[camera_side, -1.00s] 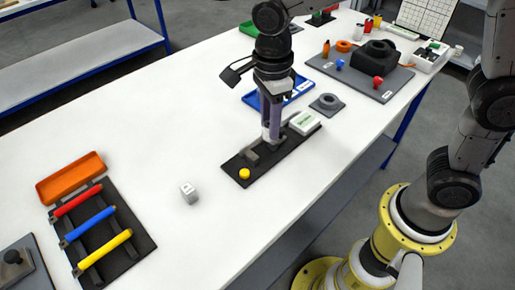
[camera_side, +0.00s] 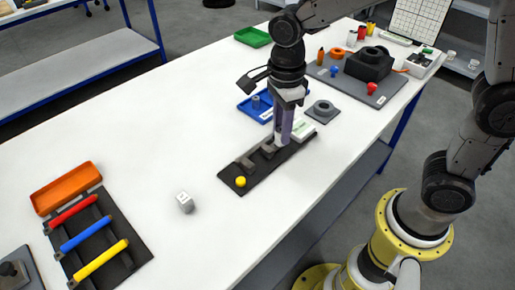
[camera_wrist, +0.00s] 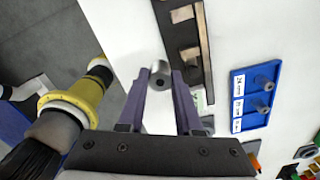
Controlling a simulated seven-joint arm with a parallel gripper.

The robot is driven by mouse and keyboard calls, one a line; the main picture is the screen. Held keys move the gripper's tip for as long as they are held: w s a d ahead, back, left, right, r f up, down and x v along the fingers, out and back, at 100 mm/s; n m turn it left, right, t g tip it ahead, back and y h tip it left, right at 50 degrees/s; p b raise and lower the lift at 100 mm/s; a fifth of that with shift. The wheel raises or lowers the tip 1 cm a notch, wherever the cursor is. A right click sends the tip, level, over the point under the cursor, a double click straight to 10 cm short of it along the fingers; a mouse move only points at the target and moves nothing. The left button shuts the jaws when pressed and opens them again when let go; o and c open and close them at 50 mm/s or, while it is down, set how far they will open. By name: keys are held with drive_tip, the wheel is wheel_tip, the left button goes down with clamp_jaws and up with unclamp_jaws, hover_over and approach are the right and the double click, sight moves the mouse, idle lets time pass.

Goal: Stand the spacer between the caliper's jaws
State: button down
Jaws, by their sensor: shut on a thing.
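In the wrist view the plate (camera_wrist: 206,40) runs down the upper right. My gripper (camera_side: 279,141), with purple fingers, is shut on a grey cylindrical spacer (camera_wrist: 160,78) with a hole in its end. In the side view it overlaps the plate between the right jaw block and the readout box. In the wrist view the spacer appears left of the plate. Its height is unclear.
A blue labelled tray (camera_wrist: 240,80) behind the caliper holds other grey spacers (camera_wrist: 266,84). A grey ring on a base (camera_side: 321,112) stands right of the caliper. A white cube (camera_side: 185,202) sits on the table to the left, with clear table around it.

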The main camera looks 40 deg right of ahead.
drive_tip(key=w+f, duration=0.1)
drive_tip(key=f, duration=0.1)
drive_tip(key=w+a+f, duration=0.1)
drive_tip(key=w+f, duration=0.3)
drive_tip(key=shift+w+a, duration=0.1)
drive_tip(key=shift+a, duration=0.25)
drive_tip(key=shift+w+f, duration=0.15)
drive_tip(key=shift+f, duration=1.55)
drive_tip(key=shift+f, duration=0.1)
drive_tip(key=c, duration=0.6)
unclamp_jaws()
